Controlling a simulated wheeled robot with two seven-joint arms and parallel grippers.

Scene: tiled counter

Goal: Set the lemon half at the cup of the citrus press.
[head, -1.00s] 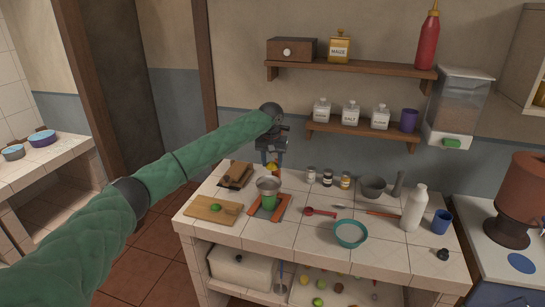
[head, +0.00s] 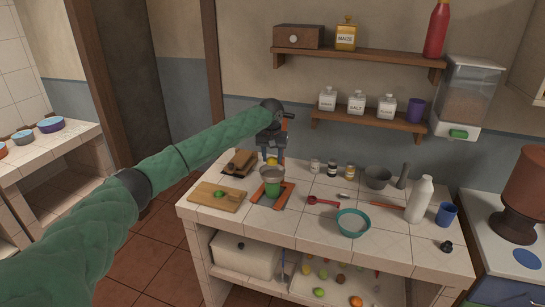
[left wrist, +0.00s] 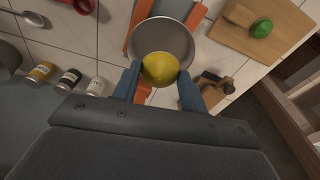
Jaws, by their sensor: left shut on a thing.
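The yellow lemon half (left wrist: 160,69) is between the two fingers of my left gripper (left wrist: 158,80), which is shut on it. In the head view the lemon half (head: 271,161) shows just under my left gripper (head: 271,155), behind and above the cup. My right gripper is not in view.
A cutting board (head: 206,202) with a green citrus piece (head: 219,194) lies left of the press. A red spoon (head: 322,202), small jars (head: 332,169) and a teal bowl (head: 353,231) are to the right. A brown wooden item (head: 240,162) stands behind. The counter front is mostly clear.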

